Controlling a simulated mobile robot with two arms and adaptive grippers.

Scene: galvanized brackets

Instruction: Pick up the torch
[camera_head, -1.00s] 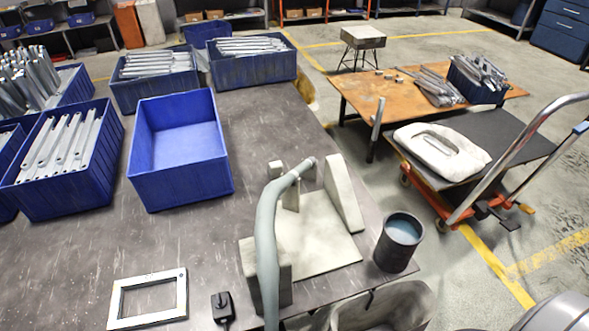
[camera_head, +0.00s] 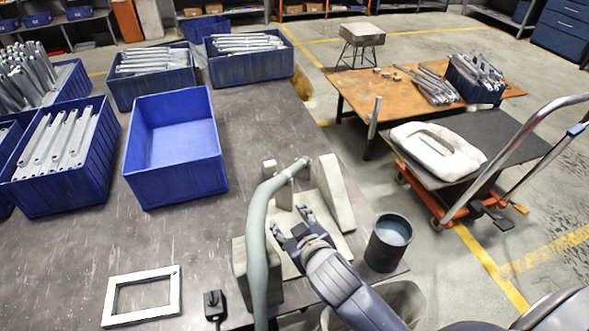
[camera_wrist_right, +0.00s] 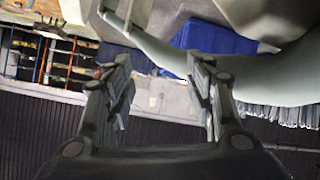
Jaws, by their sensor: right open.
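The torch (camera_head: 256,235) is a grey-green curved tube that rises from the front edge of the table and bends right to a narrow tip. It rests on a pale stand (camera_head: 336,192) with upright blocks. My right gripper (camera_head: 292,219) is open and empty, over the stand's base and just right of the torch. In the right wrist view the torch (camera_wrist_right: 265,78) runs across the upper part, beyond the open fingers (camera_wrist_right: 162,85); I cannot tell whether they touch it. My left gripper is not in view.
An empty blue bin (camera_head: 135,163) stands left of the stand, with several bins of metal brackets behind and left. A metal frame (camera_head: 110,312) and a small black box (camera_head: 214,304) lie in front. A dark cup (camera_head: 375,247) stands close to my right arm.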

